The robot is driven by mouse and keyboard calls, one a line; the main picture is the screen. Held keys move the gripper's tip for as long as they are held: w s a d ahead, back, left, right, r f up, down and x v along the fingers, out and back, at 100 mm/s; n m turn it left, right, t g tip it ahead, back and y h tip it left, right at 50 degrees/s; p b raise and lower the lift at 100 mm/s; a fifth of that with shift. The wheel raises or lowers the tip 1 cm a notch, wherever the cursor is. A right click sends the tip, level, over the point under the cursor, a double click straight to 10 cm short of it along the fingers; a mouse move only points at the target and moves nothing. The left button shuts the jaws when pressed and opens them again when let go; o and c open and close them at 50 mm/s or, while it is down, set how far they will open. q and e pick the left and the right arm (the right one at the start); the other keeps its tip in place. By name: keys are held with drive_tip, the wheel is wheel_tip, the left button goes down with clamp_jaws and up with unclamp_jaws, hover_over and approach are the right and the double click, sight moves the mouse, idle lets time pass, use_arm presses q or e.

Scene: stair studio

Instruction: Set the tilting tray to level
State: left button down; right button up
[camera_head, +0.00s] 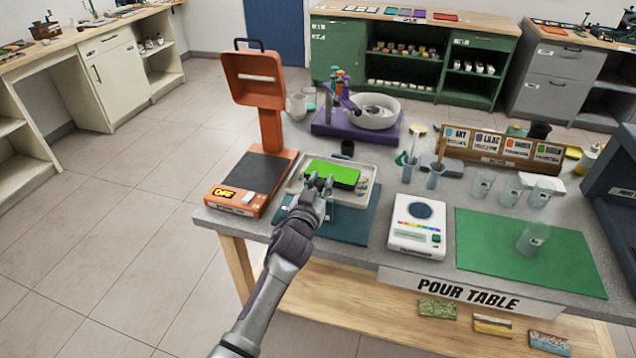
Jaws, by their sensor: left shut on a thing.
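The tilting tray (300,180) is a pale, shallow tray near the front left of the pour table, above a dark teal mat (358,228). A bright green slab (338,173) lies in it, with small colourful pieces at its right end. My left gripper (319,183) is at the tray's front edge, shut on the tray there. Its fingers and wrist hide part of the front rim and what is below it. The tray's exact tilt is hard to tell from this view. My right gripper is out of view.
An orange scale (240,202) with a tall upright panel stands close on the left. A purple stand with a white bowl (375,112) is behind. A white scale (417,224), a green mat (500,255) and several clear cups are on the right.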

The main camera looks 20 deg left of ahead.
use_arm(q)
drive_tip(key=c, duration=0.9)
unclamp_jaws()
drive_tip(key=s, duration=1.2)
drive_tip(key=shift+a, duration=0.2)
drive_tip(key=shift+f, duration=0.1)
